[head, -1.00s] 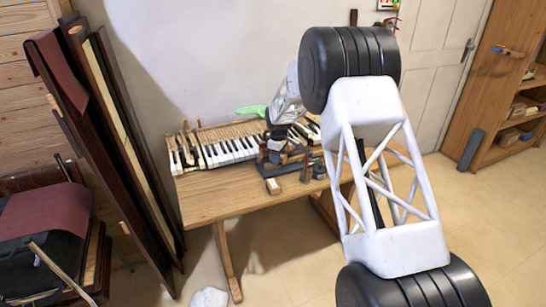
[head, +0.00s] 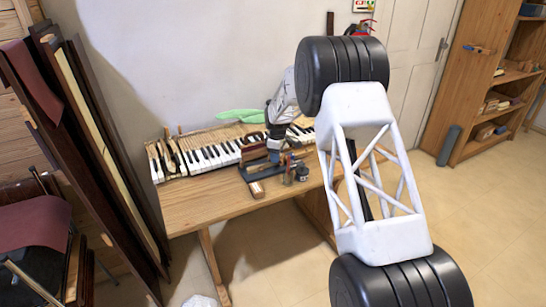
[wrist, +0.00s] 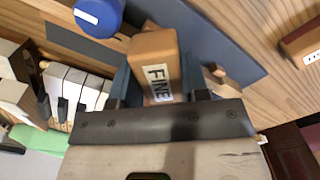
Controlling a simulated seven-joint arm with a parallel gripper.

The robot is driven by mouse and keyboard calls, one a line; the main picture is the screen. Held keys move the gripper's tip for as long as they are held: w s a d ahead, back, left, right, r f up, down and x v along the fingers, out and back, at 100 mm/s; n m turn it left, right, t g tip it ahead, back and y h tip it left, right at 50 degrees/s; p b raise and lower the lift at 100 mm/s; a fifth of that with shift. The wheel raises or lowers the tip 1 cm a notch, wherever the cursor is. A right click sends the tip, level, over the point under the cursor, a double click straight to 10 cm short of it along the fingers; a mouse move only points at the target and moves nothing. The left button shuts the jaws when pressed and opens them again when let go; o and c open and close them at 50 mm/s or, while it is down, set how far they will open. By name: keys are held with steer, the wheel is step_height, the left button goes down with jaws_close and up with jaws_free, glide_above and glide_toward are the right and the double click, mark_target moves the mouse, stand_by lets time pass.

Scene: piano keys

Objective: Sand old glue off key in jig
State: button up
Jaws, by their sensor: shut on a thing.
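My gripper (wrist: 157,92) is shut on a tan sanding block (wrist: 153,50) with a white "FINE" label, seen in the wrist view. In the head view my gripper (head: 276,157) is low over the bench by the jig, and the block is too small to make out there. The jig's blue-grey base (wrist: 222,38) lies beneath and beyond the block; it also shows in the head view (head: 256,174). A light wooden piece (wrist: 222,80) sits right of the block, perhaps the key's end. The block hides whatever lies under it, so I cannot tell whether it touches the key.
The piano keyboard (head: 210,158) lies along the back of the bench (head: 225,203). A labelled wooden block (head: 257,190) and a dark jar (head: 302,174) stand near the jig. A blue cylinder (wrist: 98,14) is close beyond the held block. A green item (head: 238,115) lies behind the keyboard.

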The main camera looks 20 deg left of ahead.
mark_target(254, 167)
steer(key=shift+w+d, duration=0.2)
steer(key=shift+r, duration=0.15)
steer(key=shift+s+a+f, duration=0.2)
steer(key=shift+s+a, duration=0.05)
steer(key=shift+s+a+r, duration=0.1)
steer(key=shift+s+a, duration=0.3)
steer(key=shift+s, duration=0.05)
steer(key=shift+s+a, duration=0.8)
steer(key=shift+a, duration=0.05)
steer(key=shift+s+a+f, duration=0.2)
steer(key=shift+s, duration=0.05)
steer(key=shift+s+a+r, duration=0.2)
steer(key=shift+s+a, duration=0.85)
steer(key=shift+a, duration=0.05)
steer(key=shift+s+a+f, duration=0.2)
steer(key=shift+s+a, duration=0.05)
steer(key=shift+s, duration=0.05)
steer(key=shift+s+a+r, duration=0.15)
steer(key=shift+s+a, duration=0.4)
steer(key=shift+a, duration=0.05)
steer(key=shift+s+a+f, duration=0.2)
steer(key=shift+s, duration=0.05)
steer(key=shift+s+a+r, duration=0.1)
steer(key=shift+s+a, duration=0.15)
steer(key=shift+r, duration=4.25)
